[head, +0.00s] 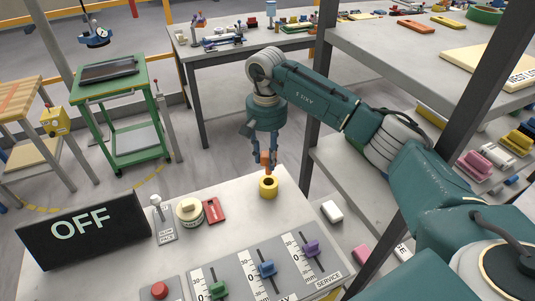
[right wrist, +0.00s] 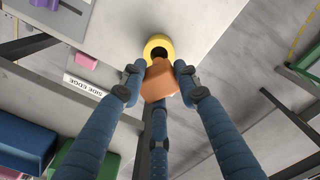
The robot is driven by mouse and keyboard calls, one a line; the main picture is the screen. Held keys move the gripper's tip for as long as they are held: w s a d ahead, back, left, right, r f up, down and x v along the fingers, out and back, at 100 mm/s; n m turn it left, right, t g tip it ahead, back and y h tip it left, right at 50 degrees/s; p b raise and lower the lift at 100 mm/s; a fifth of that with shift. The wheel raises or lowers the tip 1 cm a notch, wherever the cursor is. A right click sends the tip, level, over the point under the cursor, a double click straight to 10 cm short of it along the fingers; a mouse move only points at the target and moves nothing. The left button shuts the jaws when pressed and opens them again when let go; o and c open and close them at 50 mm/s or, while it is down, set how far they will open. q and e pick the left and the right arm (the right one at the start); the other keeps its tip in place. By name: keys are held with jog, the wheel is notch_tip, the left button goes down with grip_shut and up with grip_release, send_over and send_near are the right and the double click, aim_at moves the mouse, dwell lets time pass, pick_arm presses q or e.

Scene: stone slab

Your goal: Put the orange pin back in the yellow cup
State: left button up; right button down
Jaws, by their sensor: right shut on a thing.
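The yellow cup (head: 268,189) stands upright near the back right corner of the pale slab. It has a dark round opening in its top. My right gripper (head: 265,148) is above the cup, pointing down and shut on the orange pin (head: 265,160). The pin's lower end is close over the cup's mouth in the head view; whether it touches or enters is not clear. In the right wrist view the pin (right wrist: 160,82) sits between the blue fingers and covers part of the yellow cup (right wrist: 152,40). My left gripper is not in view.
On the slab are a black OFF sign (head: 80,232), a cream round button (head: 189,210), a red block (head: 214,210), a toggle lever (head: 158,212) and several sliders (head: 267,268). A dark shelf post (head: 315,100) stands right of my gripper. The slab around the cup is clear.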

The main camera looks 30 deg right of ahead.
aim_at(267, 174)
jog(key=shift+f+b, duration=1.3)
jog(key=shift+f, duration=0.6)
jog(key=shift+f+b, duration=1.5)
jog(key=shift+f, duration=0.5)
jog(key=c, duration=1.2)
grip_release()
notch_tip(267, 174, up, 12)
jog(key=shift+r, duration=0.1)
jog(key=shift+a, duration=0.15)
